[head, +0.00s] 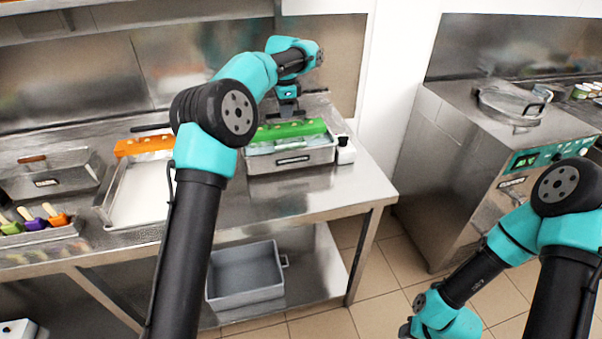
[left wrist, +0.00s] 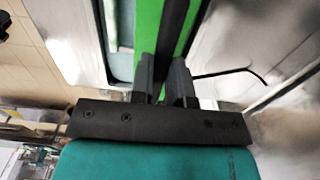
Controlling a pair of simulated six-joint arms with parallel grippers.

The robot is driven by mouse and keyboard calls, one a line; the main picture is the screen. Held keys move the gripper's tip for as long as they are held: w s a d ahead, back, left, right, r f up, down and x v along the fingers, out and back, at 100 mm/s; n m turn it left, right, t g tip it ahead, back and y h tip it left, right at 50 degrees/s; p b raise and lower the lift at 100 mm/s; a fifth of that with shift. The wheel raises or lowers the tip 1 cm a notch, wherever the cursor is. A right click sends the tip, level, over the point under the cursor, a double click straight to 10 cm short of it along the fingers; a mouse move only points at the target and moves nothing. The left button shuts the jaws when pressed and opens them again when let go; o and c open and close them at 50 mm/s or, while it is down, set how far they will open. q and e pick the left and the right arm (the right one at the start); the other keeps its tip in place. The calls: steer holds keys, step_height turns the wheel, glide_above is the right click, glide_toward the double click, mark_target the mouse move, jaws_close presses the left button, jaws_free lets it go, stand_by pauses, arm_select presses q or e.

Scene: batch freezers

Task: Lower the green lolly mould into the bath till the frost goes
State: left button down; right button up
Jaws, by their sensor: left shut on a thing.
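The green lolly mould (head: 312,126) is a long bar over the steel bath (head: 318,156) on the bench, in the head view. It looks level, with small pale spots along its top. A pale band shows below it; I cannot tell whether that is frost, the mould's lower part or the liquid. My left gripper (head: 288,112) is above the mould's middle and shut on it. In the left wrist view the two fingers (left wrist: 165,82) close on a dark strip along the green mould (left wrist: 146,28). My right arm is at the lower right, its gripper outside the frame.
An orange mould (head: 140,145) lies at the back of a pale tray (head: 138,197) left of the bath. Coloured lollies (head: 35,221) are further left. A small white-and-black device (head: 345,151) stands close beside the bath's right end. The bench front is clear.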

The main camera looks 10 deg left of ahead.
arm_select(q)
steer(key=shift+f, duration=1.15)
stand_by(6.8)
